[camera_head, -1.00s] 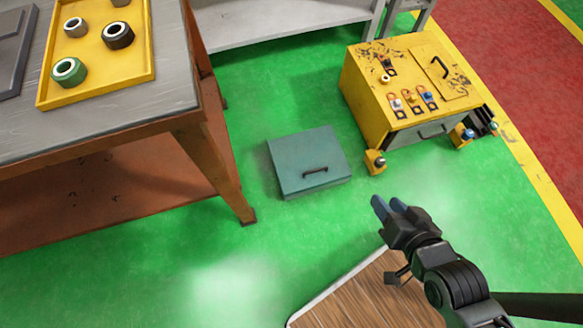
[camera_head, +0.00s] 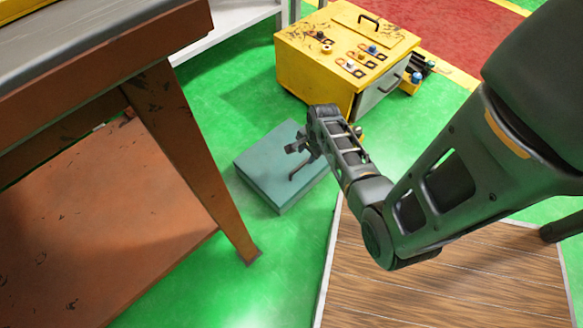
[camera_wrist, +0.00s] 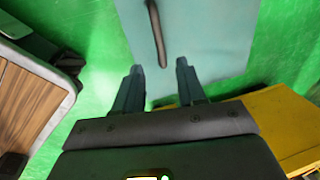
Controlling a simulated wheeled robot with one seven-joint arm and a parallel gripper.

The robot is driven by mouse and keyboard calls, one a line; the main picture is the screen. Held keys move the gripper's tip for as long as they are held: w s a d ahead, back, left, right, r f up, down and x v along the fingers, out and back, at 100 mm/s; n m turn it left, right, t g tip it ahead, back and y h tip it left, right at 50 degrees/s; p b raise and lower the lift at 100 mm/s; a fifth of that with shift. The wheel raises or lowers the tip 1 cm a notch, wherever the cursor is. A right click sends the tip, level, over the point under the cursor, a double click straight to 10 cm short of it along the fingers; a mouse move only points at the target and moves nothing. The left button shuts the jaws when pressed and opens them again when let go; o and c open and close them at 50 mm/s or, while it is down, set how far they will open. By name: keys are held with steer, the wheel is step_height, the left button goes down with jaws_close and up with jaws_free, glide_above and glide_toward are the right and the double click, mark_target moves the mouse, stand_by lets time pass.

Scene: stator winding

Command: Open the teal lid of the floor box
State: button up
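The teal lid (camera_head: 262,172) is shut on the low floor box, which stands on the green floor. Its dark bar handle (camera_head: 303,169) lies near my gripper (camera_head: 297,147), which is over the lid's far right part. In the wrist view the lid (camera_wrist: 205,35) fills the upper middle. The handle (camera_wrist: 157,35) points down the picture toward the gap between the fingers of my gripper (camera_wrist: 160,66). The fingers are apart and empty, with the handle's near end just beyond the tips. My arm hides the box's right side in the head view.
A yellow cabinet (camera_head: 315,75) with a top handle and small parts stands behind the box. A workbench with an orange-brown leg (camera_head: 190,160) stands close on the left. Green floor (camera_head: 205,95) is clear between them.

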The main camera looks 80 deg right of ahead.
mark_target(303, 164)
steer(key=f+b, duration=0.1)
steer(key=f, duration=0.1)
steer(key=w+f+b, duration=0.1)
steer(key=f, duration=0.1)
steer(key=f+b, duration=0.2)
steer(key=f, duration=0.1)
steer(key=shift+w+d+f, duration=0.1)
steer(key=shift+w+d, duration=0.05)
steer(key=shift+d, duration=0.2)
steer(key=shift+c, duration=0.3)
jaws_close()
